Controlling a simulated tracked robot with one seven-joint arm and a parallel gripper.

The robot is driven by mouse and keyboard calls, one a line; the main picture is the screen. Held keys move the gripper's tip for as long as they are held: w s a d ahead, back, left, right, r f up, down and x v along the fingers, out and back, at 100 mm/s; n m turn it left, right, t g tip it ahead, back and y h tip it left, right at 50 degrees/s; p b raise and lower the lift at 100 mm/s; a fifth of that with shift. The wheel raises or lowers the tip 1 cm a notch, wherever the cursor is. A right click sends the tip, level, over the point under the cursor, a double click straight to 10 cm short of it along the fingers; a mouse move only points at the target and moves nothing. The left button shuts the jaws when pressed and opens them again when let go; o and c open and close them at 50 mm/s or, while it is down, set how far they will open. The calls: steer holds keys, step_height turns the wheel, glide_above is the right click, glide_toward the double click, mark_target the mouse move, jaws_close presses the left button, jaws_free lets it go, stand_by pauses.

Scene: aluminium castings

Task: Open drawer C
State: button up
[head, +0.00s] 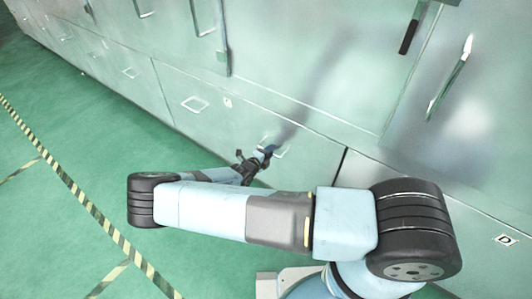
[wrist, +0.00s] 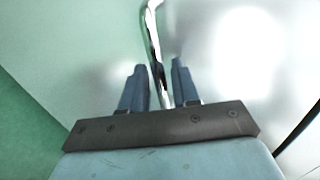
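A long pale-green drawer front (head: 215,125) sits low in the cabinet row in the head view. It carries two metal handles and a small label (head: 227,101) between them, too small to read surely. One handle (head: 195,103) is free. My gripper (head: 268,150) is at the other handle, on the right, and partly covers it. In the wrist view, the shiny handle bar (wrist: 154,35) runs down between the two blue fingers of my gripper (wrist: 158,80). A narrow gap shows on each side of the bar, so the fingers look open around it. The drawer front appears flush with its neighbours.
A front labelled D (head: 507,240) is at the right, past a dark vertical seam (head: 340,163). Upper doors have upright handles (head: 450,78). The green floor (head: 90,190) in front is clear, with yellow-black striped tape (head: 75,192) along it.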

steer(key=shift+c, duration=0.4)
jaws_close()
